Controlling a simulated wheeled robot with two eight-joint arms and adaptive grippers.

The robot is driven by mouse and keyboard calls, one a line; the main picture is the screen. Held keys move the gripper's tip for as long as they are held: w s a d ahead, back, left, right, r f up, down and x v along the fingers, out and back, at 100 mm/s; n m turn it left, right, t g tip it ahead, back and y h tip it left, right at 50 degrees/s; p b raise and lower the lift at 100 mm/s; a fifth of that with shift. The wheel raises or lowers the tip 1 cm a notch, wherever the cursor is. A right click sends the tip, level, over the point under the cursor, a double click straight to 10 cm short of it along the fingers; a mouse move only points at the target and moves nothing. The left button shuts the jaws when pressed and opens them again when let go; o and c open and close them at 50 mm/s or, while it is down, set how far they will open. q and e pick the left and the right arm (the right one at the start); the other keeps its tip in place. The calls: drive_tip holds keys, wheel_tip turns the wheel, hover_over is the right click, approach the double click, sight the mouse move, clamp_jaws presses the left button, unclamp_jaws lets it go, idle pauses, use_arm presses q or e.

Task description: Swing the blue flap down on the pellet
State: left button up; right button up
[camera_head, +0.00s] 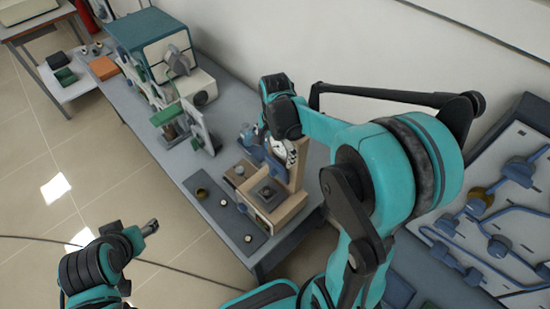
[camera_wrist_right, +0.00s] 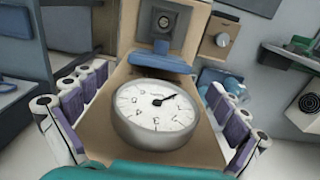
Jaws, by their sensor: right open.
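A tan press-like stand (camera_head: 285,208) is on the grey bench in the head view, with a dark square plate (camera_head: 268,192) on its base. The wrist view shows that plate (camera_wrist_right: 168,20) with a round piece, likely the pellet, at its middle. The blue flap (camera_wrist_right: 160,62) stands out between that plate and a round dial gauge (camera_wrist_right: 155,115). My right gripper (camera_wrist_right: 150,88) is open, its purple-padded fingers on either side of the tan column and gauge, short of the flap. My left gripper (camera_head: 150,228) is away from the bench at lower left; its jaws are too small to read.
A dark strip (camera_head: 225,212) with several small round pieces lies left of the stand. A teal furnace (camera_head: 150,40) and a pale upright plate (camera_head: 197,125) stand farther back. A panel with blue pipes (camera_head: 490,220) is at right.

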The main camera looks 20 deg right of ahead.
sight(275, 161)
drive_tip(key=shift+f, duration=1.7)
drive_tip(key=c, duration=1.7)
drive_tip(key=shift+b, duration=0.3)
